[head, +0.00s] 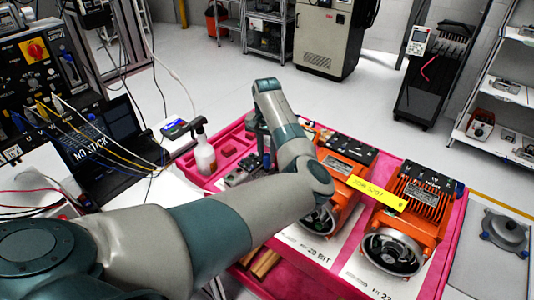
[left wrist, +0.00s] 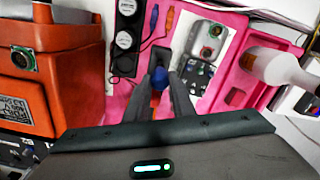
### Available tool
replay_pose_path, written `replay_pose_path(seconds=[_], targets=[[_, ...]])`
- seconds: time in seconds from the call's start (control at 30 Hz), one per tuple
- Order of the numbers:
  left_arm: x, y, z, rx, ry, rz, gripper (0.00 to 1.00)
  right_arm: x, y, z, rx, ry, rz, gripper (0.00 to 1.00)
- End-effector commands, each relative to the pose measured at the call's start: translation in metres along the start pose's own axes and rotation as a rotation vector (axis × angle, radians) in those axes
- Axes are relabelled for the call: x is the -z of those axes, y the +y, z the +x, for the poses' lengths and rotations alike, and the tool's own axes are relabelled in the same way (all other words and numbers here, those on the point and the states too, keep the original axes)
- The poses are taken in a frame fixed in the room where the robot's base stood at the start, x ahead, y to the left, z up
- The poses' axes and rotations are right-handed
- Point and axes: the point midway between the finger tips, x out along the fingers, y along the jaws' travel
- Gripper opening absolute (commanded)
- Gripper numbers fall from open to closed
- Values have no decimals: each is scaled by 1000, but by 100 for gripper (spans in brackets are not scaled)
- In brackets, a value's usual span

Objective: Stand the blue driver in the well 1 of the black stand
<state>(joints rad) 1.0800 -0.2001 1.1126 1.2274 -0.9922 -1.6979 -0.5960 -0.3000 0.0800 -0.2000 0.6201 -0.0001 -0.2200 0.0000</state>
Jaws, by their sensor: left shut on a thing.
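My left gripper (left wrist: 165,92) is shut on a blue-handled thing (left wrist: 157,80), which looks like the blue driver seen nearly end-on between the fingers. Its far end is hidden. In the head view my left gripper (head: 264,150) points down over the pink tray, largely hidden by my own arm. A black block (left wrist: 127,22) with round pale faces stands left of the fingers in the left wrist view; I cannot tell if these are the stand's wells. Another blue piece (left wrist: 154,18) and an orange one (left wrist: 170,20) lie beyond the fingers. My right gripper is not in view.
The pink tray (head: 225,150) holds two orange servo units (head: 412,207) and a yellow label strip (head: 362,190). A laptop (head: 100,150) with cables is on the left.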

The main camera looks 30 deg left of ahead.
Motion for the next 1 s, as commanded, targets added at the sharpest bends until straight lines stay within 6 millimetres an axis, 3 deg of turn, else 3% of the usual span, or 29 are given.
replay_pose_path(seconds=[1.0], targets=[[0,0,23,0,0,0,0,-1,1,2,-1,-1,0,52]])
